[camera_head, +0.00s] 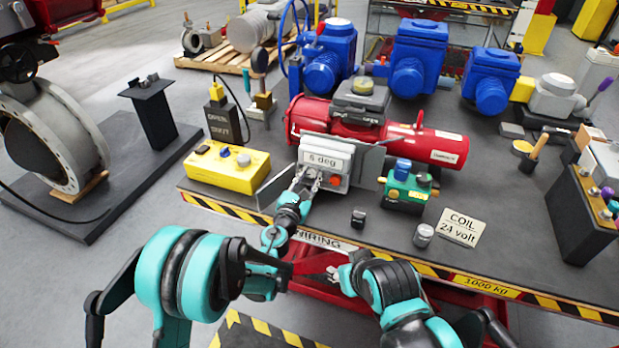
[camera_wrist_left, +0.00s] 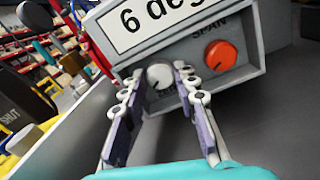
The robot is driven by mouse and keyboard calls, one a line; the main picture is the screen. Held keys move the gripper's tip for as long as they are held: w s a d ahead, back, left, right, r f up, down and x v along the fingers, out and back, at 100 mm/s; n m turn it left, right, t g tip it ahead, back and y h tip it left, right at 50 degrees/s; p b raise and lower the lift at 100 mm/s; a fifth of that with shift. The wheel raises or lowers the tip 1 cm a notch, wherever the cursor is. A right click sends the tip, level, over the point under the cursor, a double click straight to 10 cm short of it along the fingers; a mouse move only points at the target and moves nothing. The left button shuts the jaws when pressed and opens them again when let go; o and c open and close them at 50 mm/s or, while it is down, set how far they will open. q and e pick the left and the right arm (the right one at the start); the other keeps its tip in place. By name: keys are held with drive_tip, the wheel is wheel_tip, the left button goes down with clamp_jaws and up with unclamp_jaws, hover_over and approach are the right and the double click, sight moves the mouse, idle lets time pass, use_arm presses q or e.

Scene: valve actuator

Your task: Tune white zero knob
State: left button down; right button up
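The grey box with a "6 deg" display (camera_head: 325,159) stands at the front of the red actuator. In the left wrist view, its white knob (camera_wrist_left: 160,76) sits below the display, left of the orange SPAN knob (camera_wrist_left: 220,56). The label under the white knob is mostly hidden. My left gripper (camera_head: 311,180) is at the box's front; in the left wrist view its fingers (camera_wrist_left: 159,73) are apart, one on each side of the white knob, with small gaps visible. My right gripper (camera_head: 335,272) is low in front of the table edge, away from the box; its opening is unclear.
Thin grey plates (camera_head: 276,186) flank the box. A yellow button box (camera_head: 227,168) is to the left and a green block with blue and yellow parts (camera_head: 407,187) to the right. Small cylinders (camera_head: 423,234) and a COIL 24 volt sign (camera_head: 459,228) lie near the front edge.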

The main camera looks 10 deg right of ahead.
use_arm(q)
drive_tip(key=shift+n, duration=0.3)
drive_tip(key=shift+n, duration=3.1)
drive_tip(key=c, duration=1.4)
unclamp_jaws()
drive_tip(key=shift+c, duration=0.2)
drive_tip(key=shift+v, duration=3.75)
